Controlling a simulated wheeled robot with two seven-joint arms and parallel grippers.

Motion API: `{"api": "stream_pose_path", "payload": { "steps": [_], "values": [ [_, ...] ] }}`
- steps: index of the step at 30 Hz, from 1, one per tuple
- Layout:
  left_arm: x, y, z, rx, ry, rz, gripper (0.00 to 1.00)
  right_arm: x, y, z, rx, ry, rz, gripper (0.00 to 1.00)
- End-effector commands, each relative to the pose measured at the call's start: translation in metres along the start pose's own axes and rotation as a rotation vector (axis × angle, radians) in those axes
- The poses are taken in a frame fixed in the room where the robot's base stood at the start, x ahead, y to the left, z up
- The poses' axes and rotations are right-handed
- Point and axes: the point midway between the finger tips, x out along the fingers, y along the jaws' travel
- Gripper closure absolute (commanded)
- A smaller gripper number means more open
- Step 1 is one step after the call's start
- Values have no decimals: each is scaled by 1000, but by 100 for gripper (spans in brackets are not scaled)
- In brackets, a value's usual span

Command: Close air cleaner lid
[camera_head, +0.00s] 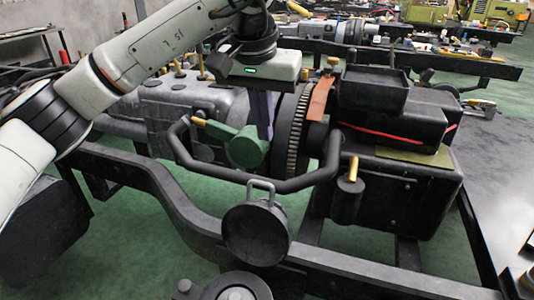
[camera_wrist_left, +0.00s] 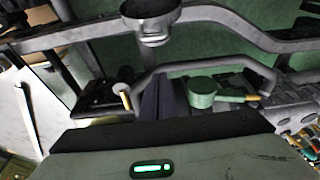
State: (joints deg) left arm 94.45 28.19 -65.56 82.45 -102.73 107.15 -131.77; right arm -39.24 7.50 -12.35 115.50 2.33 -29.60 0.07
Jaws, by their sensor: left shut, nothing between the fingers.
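A round, dark, dish-like part with a grey wire handle, seemingly the air cleaner lid (camera_head: 257,236), stands tilted up at the front of the chassis frame. It also shows at the top of the left wrist view (camera_wrist_left: 150,22). A round dark part with a knob (camera_head: 236,290), possibly the air cleaner body, is cut off by the bottom edge. My left gripper (camera_head: 265,136) points down, shut and empty, above and behind the lid, apart from it. Its fingers also show in the left wrist view (camera_wrist_left: 162,82). My right gripper is not in view.
A bent black tube (camera_head: 240,177) runs between my left gripper and the lid. A green cylinder (camera_head: 248,147) is beside the fingers. The engine block (camera_head: 190,105) and a black box (camera_head: 405,180) flank them. A dark chassis rail (camera_head: 375,277) crosses the front.

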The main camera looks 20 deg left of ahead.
Motion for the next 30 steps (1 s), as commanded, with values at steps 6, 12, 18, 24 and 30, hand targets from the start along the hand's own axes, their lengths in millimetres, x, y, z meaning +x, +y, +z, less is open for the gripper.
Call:
{"api": "stream_pose_path", "payload": {
  "steps": [6, 12, 18, 24, 30],
  "values": [
    [40, 1, 2, -1, -7, 3, 100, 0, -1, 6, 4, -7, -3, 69],
    [84, 2, 2, -1, -7, 6, 100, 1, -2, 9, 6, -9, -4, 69],
    [88, 2, 19, 1, 0, 7, 100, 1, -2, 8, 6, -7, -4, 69],
    [82, 2, 36, 0, -2, 7, 100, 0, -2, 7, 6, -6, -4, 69],
    [80, 2, 39, -2, -2, 6, 100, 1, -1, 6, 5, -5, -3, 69]
  ]
}}
